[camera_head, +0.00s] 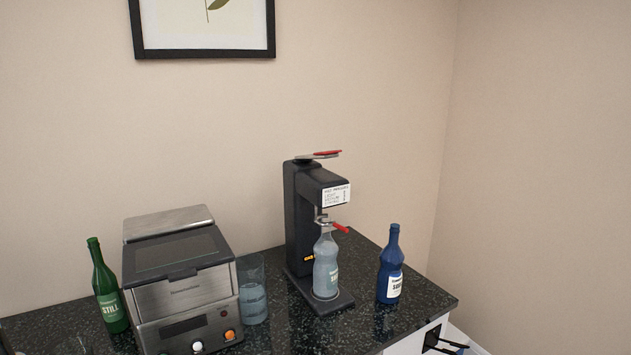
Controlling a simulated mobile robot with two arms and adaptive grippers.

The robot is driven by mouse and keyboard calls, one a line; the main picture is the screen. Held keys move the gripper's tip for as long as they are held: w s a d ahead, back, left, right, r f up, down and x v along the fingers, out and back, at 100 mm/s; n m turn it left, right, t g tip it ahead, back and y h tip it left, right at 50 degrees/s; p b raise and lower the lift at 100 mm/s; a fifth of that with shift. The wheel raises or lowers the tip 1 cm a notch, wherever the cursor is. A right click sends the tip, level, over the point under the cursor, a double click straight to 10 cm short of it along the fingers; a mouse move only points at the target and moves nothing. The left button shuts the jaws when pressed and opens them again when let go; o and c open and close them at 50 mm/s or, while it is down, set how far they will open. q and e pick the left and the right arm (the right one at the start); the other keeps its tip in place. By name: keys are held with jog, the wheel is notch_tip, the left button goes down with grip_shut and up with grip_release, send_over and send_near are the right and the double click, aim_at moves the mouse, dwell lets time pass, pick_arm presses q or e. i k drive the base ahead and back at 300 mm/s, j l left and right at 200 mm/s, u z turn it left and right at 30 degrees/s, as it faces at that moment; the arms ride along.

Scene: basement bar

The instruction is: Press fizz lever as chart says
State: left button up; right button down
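The black soda maker (300,215) stands on the dark counter right of centre. A lever with a red tip (327,154) lies roughly level across its top. A white chart (336,194) is on the front of its head; a heading and several lines show, but they are too small to read. A clear bottle (326,266) with a pale label stands upright under the head. A metal clamp with a red handle (340,228) is at its neck. A small orange light (309,258) shows on the column. I cannot make out either gripper.
A green bottle (108,290), a steel countertop appliance (180,285) and a glass of water (253,295) stand to the left. A blue bottle (391,268) stands to the right near the counter edge. A small dark object (440,343) at lower right is unclear.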

aim_at(315, 156)
jog(key=i+l+u, duration=0.35)
jog(key=l, duration=0.3)
jog(key=i+l+u, duration=0.3)
jog(key=i+l, duration=0.15)
jog(key=l, duration=0.3)
jog(key=i+l+u, duration=0.2)
jog(key=l, duration=0.15)
jog(key=l+u, duration=0.15)
jog(key=l, duration=0.25)
jog(key=i, duration=0.05)
